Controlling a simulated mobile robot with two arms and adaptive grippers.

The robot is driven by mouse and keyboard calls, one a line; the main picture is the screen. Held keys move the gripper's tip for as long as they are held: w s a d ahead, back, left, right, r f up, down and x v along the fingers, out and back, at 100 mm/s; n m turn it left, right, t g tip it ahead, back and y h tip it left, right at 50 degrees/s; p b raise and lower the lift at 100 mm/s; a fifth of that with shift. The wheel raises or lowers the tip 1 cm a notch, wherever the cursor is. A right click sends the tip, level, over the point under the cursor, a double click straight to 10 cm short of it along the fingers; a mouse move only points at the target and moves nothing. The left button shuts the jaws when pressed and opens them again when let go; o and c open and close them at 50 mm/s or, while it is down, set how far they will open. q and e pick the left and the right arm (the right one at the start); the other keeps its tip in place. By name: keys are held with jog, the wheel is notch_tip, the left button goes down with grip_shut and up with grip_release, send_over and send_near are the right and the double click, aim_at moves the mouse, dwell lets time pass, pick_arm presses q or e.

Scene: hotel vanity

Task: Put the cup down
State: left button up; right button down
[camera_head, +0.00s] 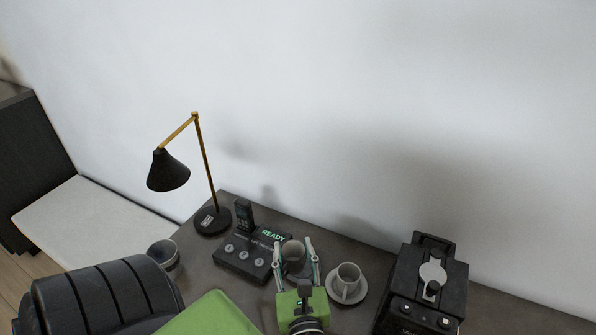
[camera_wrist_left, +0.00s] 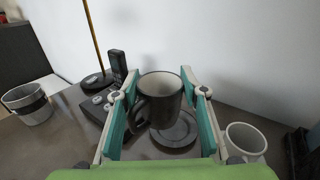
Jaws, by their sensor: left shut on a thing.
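My left gripper (camera_head: 292,243) reaches up from the bottom of the head view, green with teal finger pads. It is shut on a dark grey cup (camera_head: 293,254), which also shows upright between the fingers in the left wrist view (camera_wrist_left: 160,102). The cup's handle points left and toward the wrist camera. A dark saucer (camera_wrist_left: 178,132) lies on the counter below and slightly right of the cup, partly covered by it. The cup appears to be above the counter; the exact gap is unclear. My right gripper is not in view.
A pale cup (camera_head: 348,278) stands on its own saucer (camera_head: 362,294) close on the right. A black box with a lit READY sign (camera_head: 245,252) is close on the left.

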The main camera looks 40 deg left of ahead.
aim_at(296, 251)
pick_arm(q)
jog(key=f, duration=0.1)
jog(key=w+a+f, duration=0.1)
jog(key=w+f, duration=0.1)
jog(key=shift+w+a+f, duration=0.15)
jog(key=shift+w+a, duration=0.05)
jog(key=shift+a, duration=0.05)
jog(key=shift+f, duration=1.6)
jog(key=shift+f+b, duration=0.45)
jog(key=shift+f, duration=0.15)
jog(key=o, duration=1.2)
